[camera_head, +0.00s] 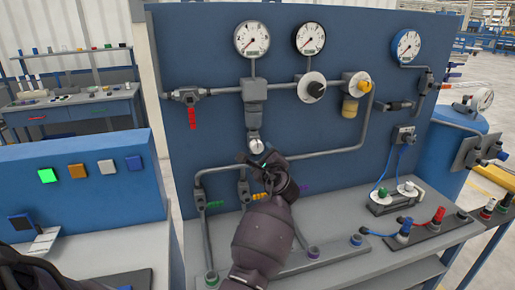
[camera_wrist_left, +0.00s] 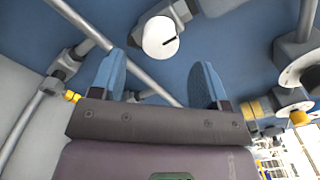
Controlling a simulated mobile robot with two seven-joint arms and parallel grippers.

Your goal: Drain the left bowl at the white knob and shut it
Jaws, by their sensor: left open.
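The left bowl (camera_head: 253,117) is grey and hangs under a grey block on the blue panel, below the leftmost gauge. The white knob (camera_head: 256,147) sits at its lower end. My left gripper (camera_head: 264,168) is just below the knob in the head view. In the wrist view its two blue fingers (camera_wrist_left: 158,78) are spread apart with nothing between them, and the knob lies beyond their tips, apart from them. My right gripper is not in view.
A pipe (camera_head: 325,152) runs across the panel close to the gripper. A red-handled valve (camera_head: 192,115) is at the left, a black knob (camera_head: 316,89) and a yellowish bowl (camera_head: 350,107) at the right. Coloured-handled valves stand low on the panel, partly behind my arm.

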